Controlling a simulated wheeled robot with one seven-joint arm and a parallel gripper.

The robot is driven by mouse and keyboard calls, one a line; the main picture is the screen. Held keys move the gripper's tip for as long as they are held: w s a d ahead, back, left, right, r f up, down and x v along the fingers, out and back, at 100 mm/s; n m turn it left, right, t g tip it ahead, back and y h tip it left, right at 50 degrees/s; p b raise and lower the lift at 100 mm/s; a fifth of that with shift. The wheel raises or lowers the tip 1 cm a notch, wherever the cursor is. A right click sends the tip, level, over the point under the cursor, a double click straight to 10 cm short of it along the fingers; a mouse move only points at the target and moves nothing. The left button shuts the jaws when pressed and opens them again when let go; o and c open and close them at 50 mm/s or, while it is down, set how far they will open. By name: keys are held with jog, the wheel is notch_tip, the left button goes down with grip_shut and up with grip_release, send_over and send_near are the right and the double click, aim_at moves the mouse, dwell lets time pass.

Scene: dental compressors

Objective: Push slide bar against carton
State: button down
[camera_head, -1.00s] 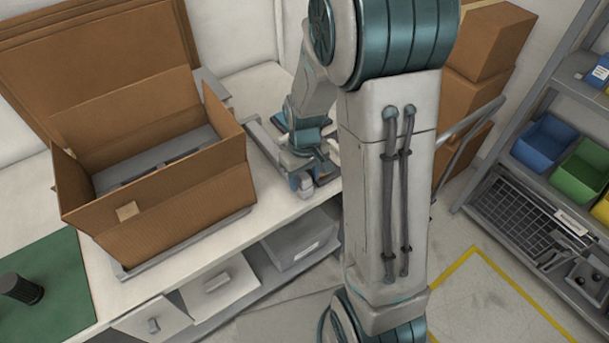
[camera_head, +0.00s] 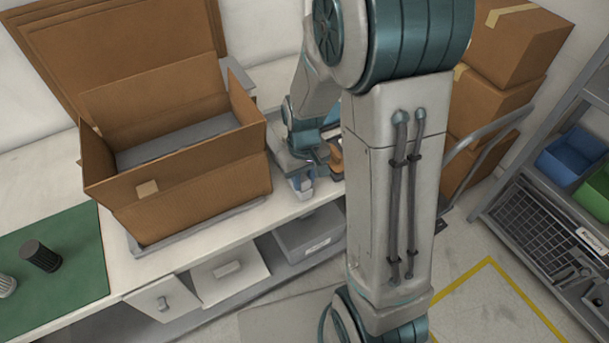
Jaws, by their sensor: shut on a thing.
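The open brown carton (camera_head: 205,195) stands upright on the bench, on a grey base plate (camera_head: 190,232), with a grey surface visible inside it. The grey slide bar (camera_head: 284,160) lies just right of the carton, close to its right side. My arm and gripper hide part of the bar, and I cannot tell whether it touches the carton. My gripper (camera_head: 302,184) is low over the bench at the bar's near end and shut on it. The fingertips are small and partly hidden.
A green mat (camera_head: 55,265) with a dark cylinder (camera_head: 41,256) lies at the left. Flattened cardboard (camera_head: 120,45) leans behind the carton. Drawers (camera_head: 230,273) sit under the bench front. Stacked boxes (camera_head: 510,50) and a shelf rack (camera_head: 550,225) stand at the right.

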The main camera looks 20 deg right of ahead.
jog(key=shift+d, duration=0.1)
jog(key=c, duration=1.2)
grip_release()
jog(key=shift+o, duration=0.2)
notch_tip(320, 180, up, 14)
